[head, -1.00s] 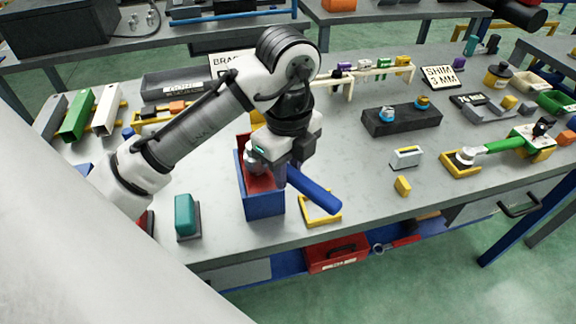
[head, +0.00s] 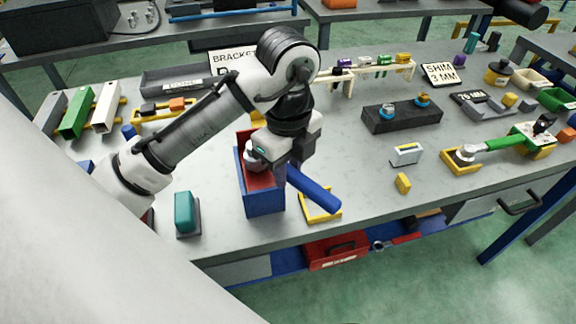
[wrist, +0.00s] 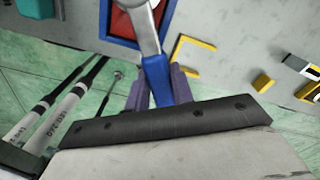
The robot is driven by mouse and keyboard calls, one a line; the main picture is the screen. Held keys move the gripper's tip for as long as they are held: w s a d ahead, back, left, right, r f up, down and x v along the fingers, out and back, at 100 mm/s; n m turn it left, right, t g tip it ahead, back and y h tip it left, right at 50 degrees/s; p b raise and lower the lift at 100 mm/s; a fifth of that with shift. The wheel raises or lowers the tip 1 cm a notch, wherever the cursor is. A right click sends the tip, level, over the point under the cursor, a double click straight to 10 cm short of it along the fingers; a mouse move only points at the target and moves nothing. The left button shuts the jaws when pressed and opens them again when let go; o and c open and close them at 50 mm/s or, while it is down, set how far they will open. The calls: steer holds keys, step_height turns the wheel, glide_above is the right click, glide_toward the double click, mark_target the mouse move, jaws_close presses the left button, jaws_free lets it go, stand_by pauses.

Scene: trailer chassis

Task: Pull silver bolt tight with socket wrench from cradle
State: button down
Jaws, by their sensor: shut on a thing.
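My gripper (head: 283,174) is shut on a blue-handled wrench (head: 318,192), close above the front of the table. In the wrist view my gripper (wrist: 160,88) has its two fingers either side of the blue handle (wrist: 156,74). The wrench's silver shaft and head (wrist: 142,18) reach toward a blue box with a red inside (head: 264,202). A black block (head: 402,122) carries a blue-and-silver bolt (head: 387,113) and a gold one (head: 422,100). I cannot tell whether the head touches anything in the box.
A yellow frame (head: 324,218) lies beside the box, under the handle. A teal block (head: 185,214) stands at the left. A green-handled tool (head: 496,144) rests at the right, its head over a yellow-rimmed tray (head: 461,170). The table between box and black block is mostly clear.

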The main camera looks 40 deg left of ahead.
steer(key=shift+f, duration=0.4)
stand_by(0.5)
steer(key=c, duration=1.8)
jaws_free()
jaws_close()
